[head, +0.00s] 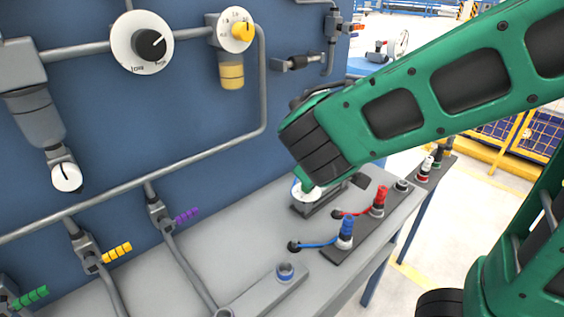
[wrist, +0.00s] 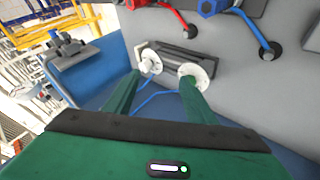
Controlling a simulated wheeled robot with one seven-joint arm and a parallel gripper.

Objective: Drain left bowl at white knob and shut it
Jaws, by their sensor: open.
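The left bowl (head: 40,117) is a grey cylinder hanging under a grey block on the blue panel, at the left of the head view. The white knob (head: 66,177) is at its lower end, with a dark fitting just above it. My gripper (head: 307,190) is over the bench, well to the right of the bowl and apart from it. The bowl and knob do not show in the wrist view. My arm hides part of the bench and panel edge.
A second bowl (head: 232,75) with a yellow base hangs right of a black-knobbed dial (head: 141,43). Pipes with yellow (head: 117,253), purple (head: 186,215) and green (head: 29,297) handles run below. Blue (head: 346,229) and red (head: 380,198) connectors stand on the bench near my gripper.

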